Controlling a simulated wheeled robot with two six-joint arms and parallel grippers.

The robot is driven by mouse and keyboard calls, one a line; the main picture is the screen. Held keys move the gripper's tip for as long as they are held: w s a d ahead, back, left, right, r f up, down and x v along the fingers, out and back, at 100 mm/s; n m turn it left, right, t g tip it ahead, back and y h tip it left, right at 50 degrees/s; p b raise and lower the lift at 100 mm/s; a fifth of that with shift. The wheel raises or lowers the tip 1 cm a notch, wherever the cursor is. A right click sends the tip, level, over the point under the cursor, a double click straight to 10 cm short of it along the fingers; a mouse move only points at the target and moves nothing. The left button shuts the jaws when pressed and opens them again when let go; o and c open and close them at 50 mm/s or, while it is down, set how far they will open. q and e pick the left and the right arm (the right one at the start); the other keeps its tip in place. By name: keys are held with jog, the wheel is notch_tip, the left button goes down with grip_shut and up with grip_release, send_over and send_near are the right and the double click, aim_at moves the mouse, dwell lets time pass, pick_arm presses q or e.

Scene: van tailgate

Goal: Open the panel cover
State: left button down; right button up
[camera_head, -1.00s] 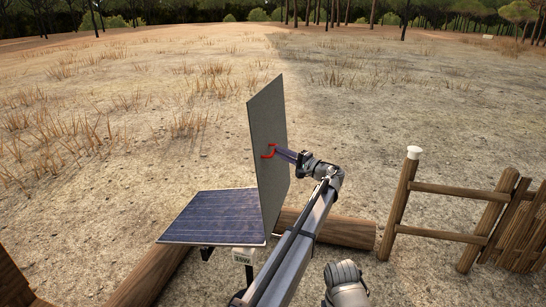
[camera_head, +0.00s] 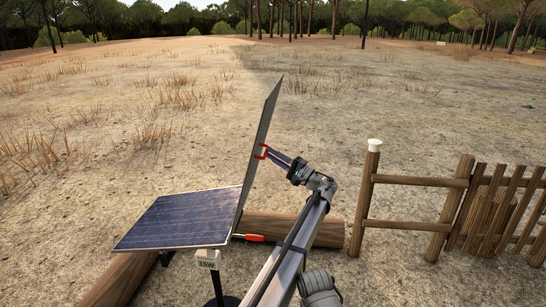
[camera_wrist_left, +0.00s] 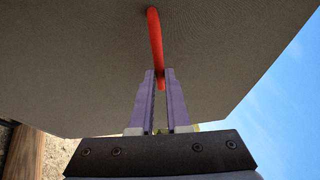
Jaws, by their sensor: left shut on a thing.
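The panel cover (camera_head: 256,158) is a thin grey sheet along the right edge of the blue solar panel (camera_head: 180,218). It stands raised, seen nearly edge-on, its top leaning right. A red handle (camera_head: 262,152) sits on its right face. My left gripper (camera_head: 268,152) is shut on this handle from the right. In the left wrist view the two purple fingers (camera_wrist_left: 160,84) hold the lower end of the red handle (camera_wrist_left: 155,40), against the grey cover (camera_wrist_left: 80,70). My right gripper is not in view.
A red-tipped part (camera_head: 250,237) lies low beside the panel's right corner. A log (camera_head: 290,226) lies behind it. A small labelled box (camera_head: 208,260) is under the panel's front edge. A wooden fence (camera_head: 412,181) stands to the right. Dry open ground lies beyond.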

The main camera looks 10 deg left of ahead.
pick_arm(q)
jog(key=c, duration=0.9)
grip_release()
jog(key=shift+f, duration=0.1)
